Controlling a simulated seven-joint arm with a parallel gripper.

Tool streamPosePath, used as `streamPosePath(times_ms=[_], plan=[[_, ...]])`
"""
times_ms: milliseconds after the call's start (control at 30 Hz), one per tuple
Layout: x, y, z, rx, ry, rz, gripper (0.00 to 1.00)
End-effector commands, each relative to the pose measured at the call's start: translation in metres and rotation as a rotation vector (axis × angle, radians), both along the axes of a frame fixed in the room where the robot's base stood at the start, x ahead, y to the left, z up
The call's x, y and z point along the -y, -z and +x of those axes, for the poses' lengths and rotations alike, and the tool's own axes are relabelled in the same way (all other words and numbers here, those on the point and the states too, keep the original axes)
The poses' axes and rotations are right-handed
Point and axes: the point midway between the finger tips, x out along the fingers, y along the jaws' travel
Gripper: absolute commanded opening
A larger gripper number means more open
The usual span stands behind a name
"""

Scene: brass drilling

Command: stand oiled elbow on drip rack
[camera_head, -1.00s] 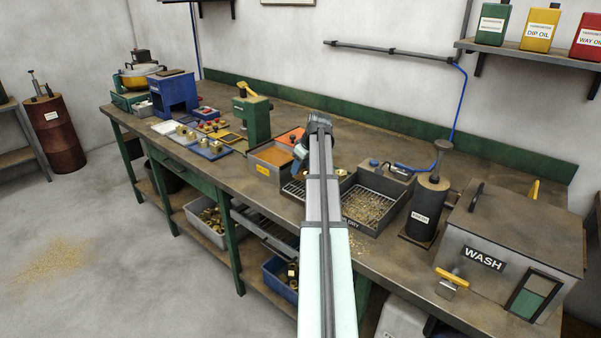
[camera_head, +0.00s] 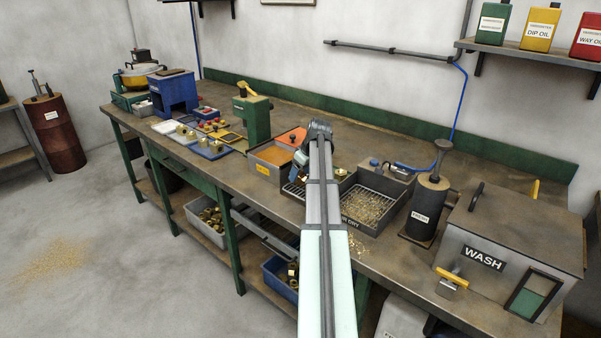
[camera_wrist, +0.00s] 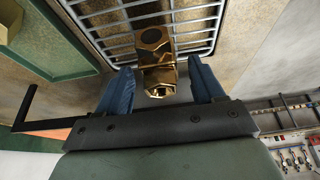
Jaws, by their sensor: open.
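The brass elbow (camera_wrist: 157,62) shows in the wrist view, shiny and dark gold, with a hex end towards me and an open end facing up. It is over the white wire drip rack (camera_wrist: 200,20). My gripper (camera_wrist: 160,85) is open, with its blue fingers on either side of the elbow's near end and a gap on both sides. In the head view my arm hides most of the rack (camera_head: 294,190) and the elbow. A brass bit (camera_head: 337,172) shows just right of my arm.
An oil tray (camera_head: 270,160) with an orange lid edge stands left of the rack. A chip-filled dry tray (camera_head: 368,205), a dark cylinder (camera_head: 427,208) and the WASH box (camera_head: 510,250) stand to the right. The bench behind is clear.

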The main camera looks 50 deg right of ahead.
Motion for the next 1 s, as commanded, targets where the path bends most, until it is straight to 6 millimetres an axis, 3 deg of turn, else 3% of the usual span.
streamPosePath(times_ms=[267, 700, 1000], plan=[[0.000, -0.008, -0.002, 0.001, 0.000, -0.001, 0.68], [0.000, -0.077, -0.031, 0.001, 0.001, -0.002, 0.68], [0.000, -0.108, -0.044, 0.000, 0.000, -0.001, 0.68]])
